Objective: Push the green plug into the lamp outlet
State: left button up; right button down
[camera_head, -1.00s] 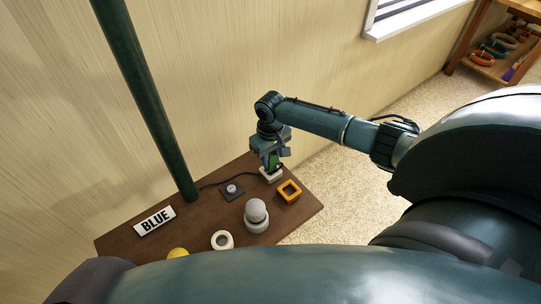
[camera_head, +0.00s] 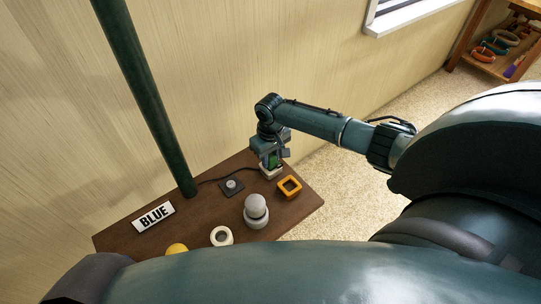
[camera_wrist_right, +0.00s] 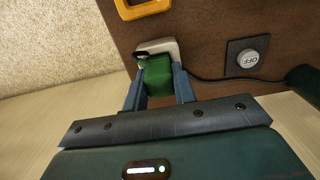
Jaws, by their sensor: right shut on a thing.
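The green plug (camera_wrist_right: 157,78) is held between the two fingers of my right gripper (camera_wrist_right: 159,88), which is shut on it. In the head view the green plug (camera_head: 272,161) shows below the right gripper (camera_head: 271,158), upright over the white outlet (camera_head: 268,172). In the right wrist view the plug's far end overlaps the pale outlet (camera_wrist_right: 168,46). A dark hole or gap shows at the outlet's left part; I cannot tell how far the plug sits in. My left gripper is not in view.
On the brown table (camera_head: 205,213) are a dark plate with a round OFF button (camera_head: 231,184), an orange square ring (camera_head: 289,187), a grey lamp-like dome (camera_head: 256,209), a white ring (camera_head: 221,236), a yellow thing (camera_head: 177,249) and a BLUE sign (camera_head: 153,217). A dark green pole (camera_head: 145,95) stands behind.

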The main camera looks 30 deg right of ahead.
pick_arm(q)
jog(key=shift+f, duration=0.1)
pick_arm(e)
jog(key=shift+f, duration=0.25)
jog(key=c, duration=1.1)
grip_release()
jog(key=shift+o, duration=0.2)
jog(key=shift+r, duration=0.35)
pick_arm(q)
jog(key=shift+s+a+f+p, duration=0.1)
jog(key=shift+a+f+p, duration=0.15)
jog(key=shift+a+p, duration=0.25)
pick_arm(e)
notch_tip(320, 180, up, 12)
jog(key=shift+r, duration=0.25)
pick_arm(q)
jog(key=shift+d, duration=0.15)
